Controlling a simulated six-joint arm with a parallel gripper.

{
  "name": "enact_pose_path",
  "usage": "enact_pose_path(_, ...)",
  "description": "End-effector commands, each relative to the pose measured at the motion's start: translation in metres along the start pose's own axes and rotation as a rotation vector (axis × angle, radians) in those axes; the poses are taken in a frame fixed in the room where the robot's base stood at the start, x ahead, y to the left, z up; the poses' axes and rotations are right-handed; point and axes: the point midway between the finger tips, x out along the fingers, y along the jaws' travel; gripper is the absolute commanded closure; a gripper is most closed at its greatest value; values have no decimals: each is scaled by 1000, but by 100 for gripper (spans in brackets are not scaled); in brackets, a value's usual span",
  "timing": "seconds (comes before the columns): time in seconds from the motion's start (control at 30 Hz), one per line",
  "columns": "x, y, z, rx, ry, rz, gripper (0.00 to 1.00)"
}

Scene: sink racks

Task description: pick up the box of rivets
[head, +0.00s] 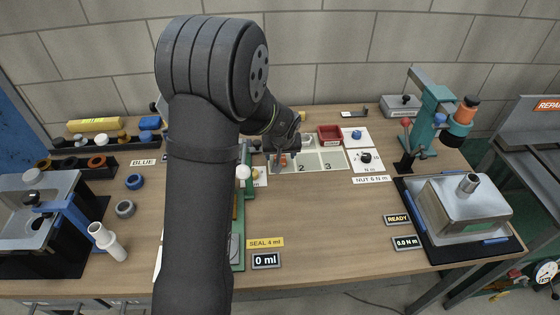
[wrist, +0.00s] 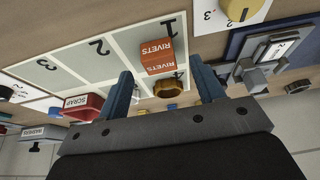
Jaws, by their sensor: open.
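The box of rivets (wrist: 158,55) is a small orange-red block with a white RIVETS label. In the wrist view it sits on the pale numbered mat (wrist: 88,62), in the section marked 1. My gripper (wrist: 162,70) is open, with one blue finger on either side of the box's near end in the picture. I see no clear contact, and the exact gap and height are hard to tell. In the head view my gripper (head: 284,153) is over the left part of the mat, and my arm hides much around it.
A brown ring-shaped part (wrist: 168,88) lies close to the box between the fingers. A red SCRAP bin (wrist: 83,106) stands by the mat, also in the head view (head: 330,134). A grey and blue fixture (wrist: 262,72) stands right of the fingers. Sections 2 and 3 look clear.

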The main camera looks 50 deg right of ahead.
Motion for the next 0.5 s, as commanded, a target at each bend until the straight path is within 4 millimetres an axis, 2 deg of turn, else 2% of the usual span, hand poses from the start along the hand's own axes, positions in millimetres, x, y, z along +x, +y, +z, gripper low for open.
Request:
enact_pose_path(0.1, 15, 0, 1, -1, -3, -1, 38)
enact_pose_path(0.2, 21, 0, 0, -1, -1, 0, 38)
enact_pose_path(0.47, 23, 0, 0, 0, 0, 0, 38)
enact_pose_path(0.5, 22, 0, 0, 0, 0, 0, 46)
